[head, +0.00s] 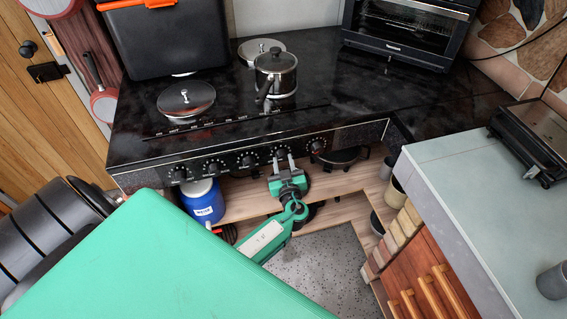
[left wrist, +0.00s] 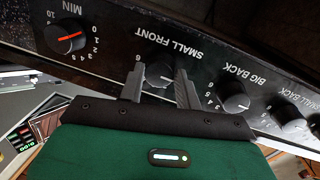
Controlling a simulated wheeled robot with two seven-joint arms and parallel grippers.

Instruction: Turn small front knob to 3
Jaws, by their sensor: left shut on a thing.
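The small front knob (left wrist: 160,76) is a round black dial on the stove's front panel (left wrist: 110,50). Its label "SMALL FRONT" appears upside down in the left wrist view. My left gripper (left wrist: 161,84) has one finger on each side of the knob and is shut on it. In the head view the left gripper (head: 281,157) reaches the panel at the second knob from the right. A 6 shows beside the knob; its other numbers and its pointer cannot be read clearly. My right gripper is in neither view.
The big back knob (left wrist: 235,102) and the minute timer knob (left wrist: 67,37) flank the held knob. A blue container (head: 203,200) sits on the shelf below. A grey counter (head: 480,185) is at the right.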

